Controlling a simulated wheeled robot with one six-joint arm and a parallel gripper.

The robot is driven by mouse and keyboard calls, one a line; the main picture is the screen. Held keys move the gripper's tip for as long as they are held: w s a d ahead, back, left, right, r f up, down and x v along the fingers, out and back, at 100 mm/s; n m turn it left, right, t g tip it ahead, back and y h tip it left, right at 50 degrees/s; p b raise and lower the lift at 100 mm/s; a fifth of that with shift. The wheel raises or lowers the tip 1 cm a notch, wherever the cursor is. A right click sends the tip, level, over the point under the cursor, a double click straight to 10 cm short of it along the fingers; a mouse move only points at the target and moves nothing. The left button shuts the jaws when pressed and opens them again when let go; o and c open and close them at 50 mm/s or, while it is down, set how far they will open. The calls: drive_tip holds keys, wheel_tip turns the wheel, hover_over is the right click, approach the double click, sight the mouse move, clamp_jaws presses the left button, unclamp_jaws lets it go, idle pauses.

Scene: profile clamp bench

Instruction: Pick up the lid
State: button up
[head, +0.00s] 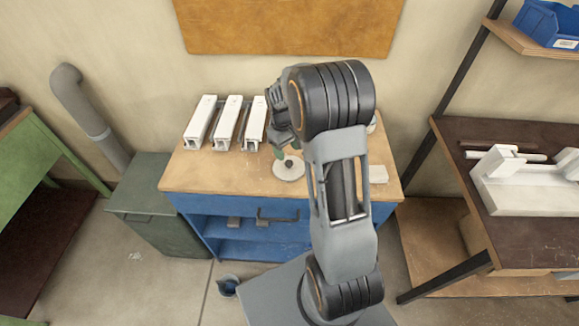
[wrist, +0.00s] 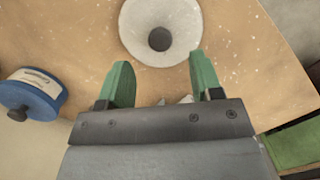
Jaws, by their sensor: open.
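The lid (head: 289,168) is a white round disc with a dark knob in its middle. It lies flat on the wooden bench top, near the front edge in the head view. In the wrist view the lid (wrist: 178,50) is at the top centre, beyond the fingertips. My gripper (head: 284,151) is just behind the lid in the head view, partly hidden by my arm. In the wrist view my gripper (wrist: 160,68) has its green fingers spread apart with nothing between them. The knob is not between the fingers.
Three white profile clamps (head: 227,123) stand at the bench's left back. A blue round container (wrist: 36,92) with a label and dark knob is left in the wrist view. A white block (head: 378,174) lies right of my arm. Bench top around the lid is clear.

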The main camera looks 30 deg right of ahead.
sight(289, 162)
drive_tip(key=shift+s+d+f+p, duration=0.1)
drive_tip(key=shift+s+f+p, duration=0.1)
drive_tip(key=shift+f, duration=0.65)
drive_tip(key=shift+s+a+f+p, duration=0.1)
drive_tip(key=shift+f+p, duration=0.1)
drive_tip(key=shift+f, duration=0.7)
drive_tip(key=shift+s+d+f+p, duration=0.1)
drive_tip(key=shift+f+p, duration=0.1)
drive_tip(key=shift+f, duration=0.65)
drive_tip(key=c, duration=1)
drive_tip(key=shift+o, duration=0.2)
drive_tip(key=shift+r, duration=0.1)
